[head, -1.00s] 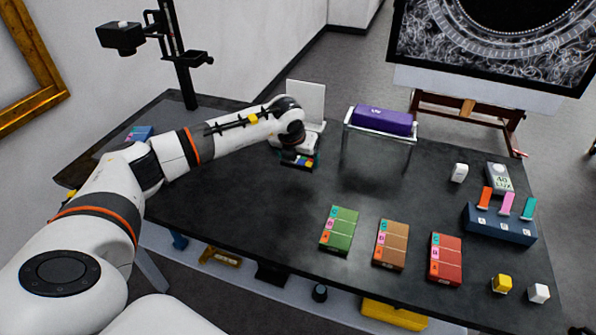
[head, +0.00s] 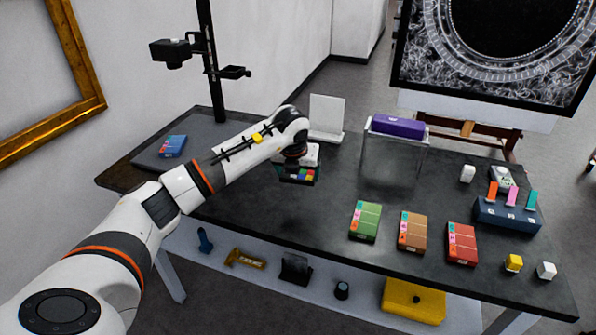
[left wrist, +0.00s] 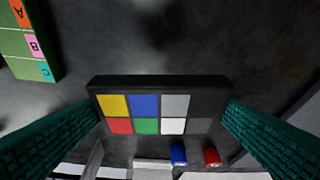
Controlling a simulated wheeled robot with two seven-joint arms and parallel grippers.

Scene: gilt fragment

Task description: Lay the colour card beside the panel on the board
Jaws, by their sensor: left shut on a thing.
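The colour card (head: 302,175), a black card with coloured and grey squares, is held by my left gripper (head: 295,163) at the back middle of the table. In the left wrist view the card (left wrist: 160,113) sits between the two teal fingers, squares facing the camera. In the head view it appears held above the table top. The panel (head: 172,146), blue with small coloured labels, lies on the grey board (head: 150,158) under the camera stand at the left. The card is to the right of the board. My right gripper is not in view.
The camera stand's post (head: 212,75) rises behind the board. A white upright stand (head: 326,117) is close behind my gripper. A purple block (head: 398,125) tops a clear stand to the right. Green (head: 365,221), brown (head: 412,232) and red (head: 461,243) blocks lie front right.

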